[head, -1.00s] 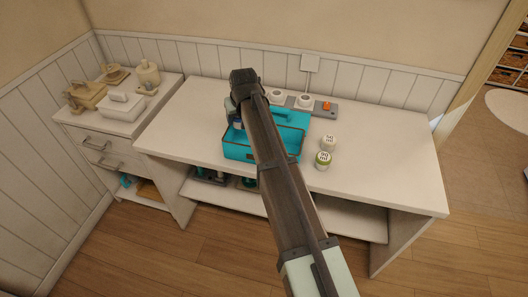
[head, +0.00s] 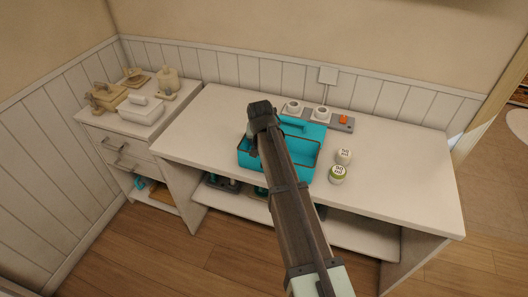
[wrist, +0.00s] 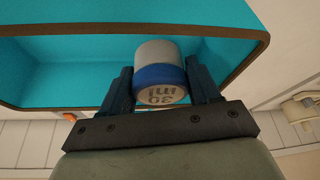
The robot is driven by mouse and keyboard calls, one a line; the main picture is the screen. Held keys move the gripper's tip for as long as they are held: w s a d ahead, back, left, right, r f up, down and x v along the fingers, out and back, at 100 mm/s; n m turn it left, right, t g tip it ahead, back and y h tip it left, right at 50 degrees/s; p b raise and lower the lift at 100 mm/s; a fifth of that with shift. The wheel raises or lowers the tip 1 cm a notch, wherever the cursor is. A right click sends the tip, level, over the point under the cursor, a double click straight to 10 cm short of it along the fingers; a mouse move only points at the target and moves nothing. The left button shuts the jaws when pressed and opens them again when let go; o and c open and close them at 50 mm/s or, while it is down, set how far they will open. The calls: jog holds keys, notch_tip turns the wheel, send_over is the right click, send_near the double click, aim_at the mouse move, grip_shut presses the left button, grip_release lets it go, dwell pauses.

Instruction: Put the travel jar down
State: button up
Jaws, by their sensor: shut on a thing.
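The travel jar (wrist: 160,70) is grey-white with a blue band and a "30 ml" marking, seen between my fingers in the wrist view. My gripper (wrist: 160,88) is shut on it. In the head view my gripper (head: 252,145) is at the left part of the teal caddy (head: 256,164), and my arm hides the jar there. The caddy's teal walls also show in the wrist view (wrist: 60,70), behind the jar. I cannot tell whether the jar touches the caddy's floor.
Two small jars, one pale (head: 343,156) and one with a green band (head: 337,174), stand right of the caddy. A grey strip with white cups and an orange item (head: 343,119) lies behind. The desk's right side (head: 405,170) is clear. A drawer cabinet (head: 125,150) stands left.

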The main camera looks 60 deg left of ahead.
jog(key=shift+f, duration=2.25)
jog(key=shift+f, duration=0.15)
jog(key=o, duration=1.1)
jog(key=v, duration=1.2)
